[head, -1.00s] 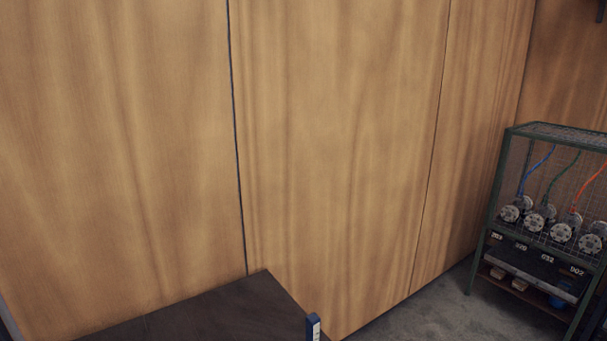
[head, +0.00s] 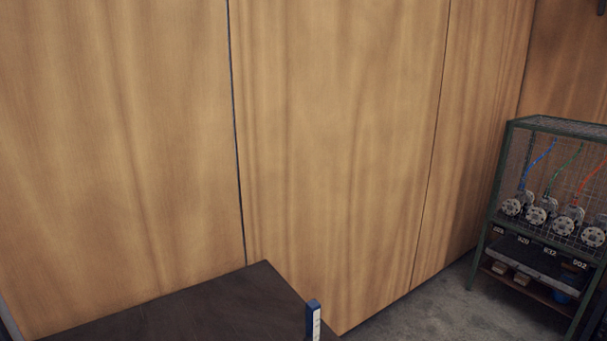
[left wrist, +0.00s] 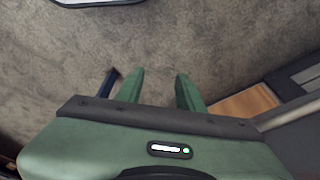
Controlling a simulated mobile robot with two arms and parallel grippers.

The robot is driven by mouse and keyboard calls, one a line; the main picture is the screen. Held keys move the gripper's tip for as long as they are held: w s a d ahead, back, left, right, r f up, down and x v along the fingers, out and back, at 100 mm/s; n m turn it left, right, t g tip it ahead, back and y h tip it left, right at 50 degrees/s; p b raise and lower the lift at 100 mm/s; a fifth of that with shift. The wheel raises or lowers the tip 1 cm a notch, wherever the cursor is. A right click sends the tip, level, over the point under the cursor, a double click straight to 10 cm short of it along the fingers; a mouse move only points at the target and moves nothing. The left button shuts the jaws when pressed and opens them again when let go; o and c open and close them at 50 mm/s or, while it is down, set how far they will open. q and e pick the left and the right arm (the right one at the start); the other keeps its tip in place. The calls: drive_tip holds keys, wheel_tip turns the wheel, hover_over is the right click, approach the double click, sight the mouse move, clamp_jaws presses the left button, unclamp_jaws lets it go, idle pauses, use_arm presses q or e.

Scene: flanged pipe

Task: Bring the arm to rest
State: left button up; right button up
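My left gripper (left wrist: 157,88) shows in the left wrist view as two green fingers. They stand apart with nothing between them, and grey floor (left wrist: 170,45) lies beyond. In the head view neither of my grippers is in view.
In the head view a green wire-mesh rack (head: 545,225) with several flanged pipe pieces (head: 565,222) and coloured cords stands at the right. A dark tabletop (head: 200,308) is at the bottom, with a blue and white upright piece (head: 313,322) by its corner. Wood panels (head: 340,140) fill the back.

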use_arm(q)
drive_tip(key=s+a+f+b, duration=0.1)
drive_tip(key=s+f+b, duration=0.1)
drive_tip(key=s+f, duration=0.6)
drive_tip(key=s+a+f+g+b, duration=0.1)
drive_tip(key=s+a+f+b, duration=0.1)
drive_tip(key=s+f, duration=0.7)
wheel_tip(320, 180, down, 4)
drive_tip(key=shift+f, duration=0.25)
